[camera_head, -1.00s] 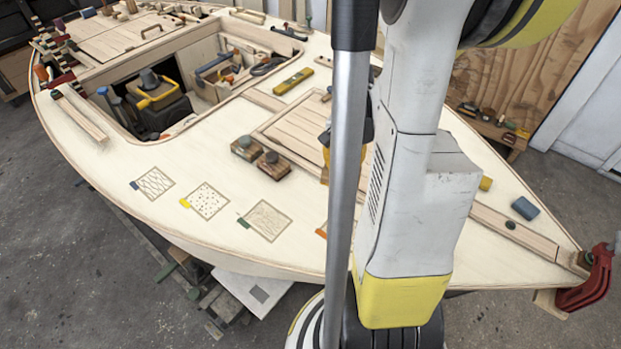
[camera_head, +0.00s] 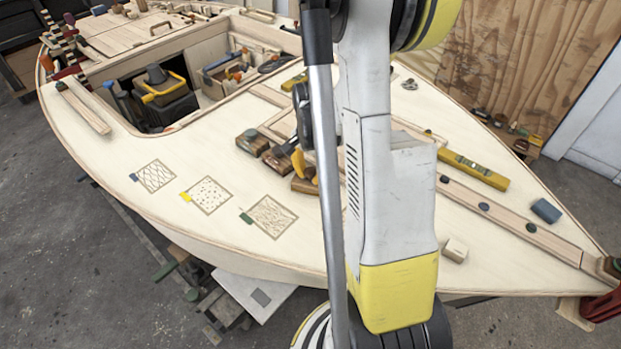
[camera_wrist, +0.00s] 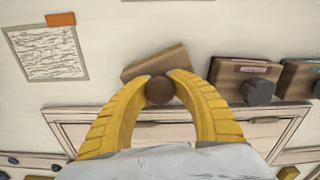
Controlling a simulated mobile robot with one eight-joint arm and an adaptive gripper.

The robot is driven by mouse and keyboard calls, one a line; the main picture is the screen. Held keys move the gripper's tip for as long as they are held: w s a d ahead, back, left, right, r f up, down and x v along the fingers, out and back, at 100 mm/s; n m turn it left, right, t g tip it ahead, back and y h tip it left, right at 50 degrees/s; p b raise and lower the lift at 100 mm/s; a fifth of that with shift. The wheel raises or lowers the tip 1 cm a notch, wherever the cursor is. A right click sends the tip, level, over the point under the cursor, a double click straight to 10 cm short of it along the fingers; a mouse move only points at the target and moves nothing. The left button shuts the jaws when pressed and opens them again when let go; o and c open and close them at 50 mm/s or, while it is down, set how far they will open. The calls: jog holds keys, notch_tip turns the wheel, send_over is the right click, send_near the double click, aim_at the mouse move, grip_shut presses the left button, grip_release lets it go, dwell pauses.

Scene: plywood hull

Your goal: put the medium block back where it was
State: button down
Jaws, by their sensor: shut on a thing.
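My gripper (camera_wrist: 160,78) is shut on the dark round knob of a wooden block (camera_wrist: 132,71) in the wrist view. This block sits at a slant to the two others; I cannot tell whether it touches the deck. It shows partly in the head view (camera_head: 303,186), below my gripper's yellow fingers (camera_head: 305,168) and partly behind my arm. A second knobbed block (camera_wrist: 226,75) with a reddish label and a third (camera_wrist: 291,88) stand to its right; both also show in the head view (camera_head: 270,157) (camera_head: 243,143). No readable label tells which is medium.
A yellow level (camera_head: 474,170), a blue block (camera_head: 546,211) and a small pale block (camera_head: 455,250) lie on the right. An open well (camera_head: 150,75) is behind.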

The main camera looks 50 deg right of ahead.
aim_at(311, 171)
jog(key=shift+r, duration=0.15)
jog(key=c, duration=1.2)
grip_release()
jog(key=shift+s+f, duration=0.1)
jog(key=shift+f, duration=0.1)
notch_tip(311, 171, up, 12)
jog(key=p, duration=0.5)
jog(key=s+a+r+n+t, duration=0.1)
jog(key=a+r+n, duration=0.3)
jog(key=a, duration=0.4)
jog(key=s+a+r+n+t, duration=0.2)
jog(key=a+n, duration=0.4)
jog(key=a, duration=0.3)
jog(key=s+a+r+n+t, duration=0.2)
jog(key=a+r+n+t, duration=0.2)
jog(key=a, duration=0.4)
notch_tip(311, 171, up, 3)
jog(key=shift+s+a+f+n, duration=0.2)
jog(key=shift+a+n, duration=0.05)
jog(key=shift+n, duration=0.35)
